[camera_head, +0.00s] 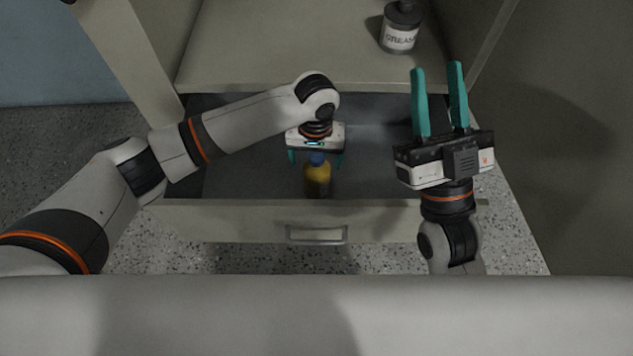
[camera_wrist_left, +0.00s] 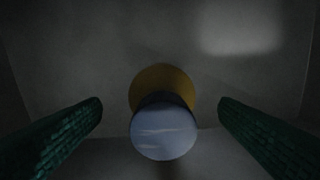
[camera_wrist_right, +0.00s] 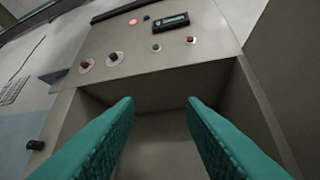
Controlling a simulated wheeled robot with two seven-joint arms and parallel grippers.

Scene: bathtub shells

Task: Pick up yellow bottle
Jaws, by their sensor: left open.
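The yellow bottle (camera_head: 317,180) with a blue cap stands upright in the open drawer. In the left wrist view its blue cap (camera_wrist_left: 163,130) faces the camera, with part of the yellow body behind it. My left gripper (camera_head: 316,158) is open over the bottle inside the drawer. Its green fingers are on either side of the bottle, apart from it, with the bottle roughly midway between them in the left wrist view (camera_wrist_left: 160,118). My right gripper (camera_head: 438,95) is open and empty, raised at the right with its fingers pointing toward the cabinet.
The drawer front (camera_head: 265,215) with its metal handle (camera_head: 316,235) lies on the near side. A grease can (camera_head: 400,30) stands on the cabinet shelf (camera_head: 290,60) above. A panel with buttons (camera_wrist_right: 150,50) shows in the right wrist view.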

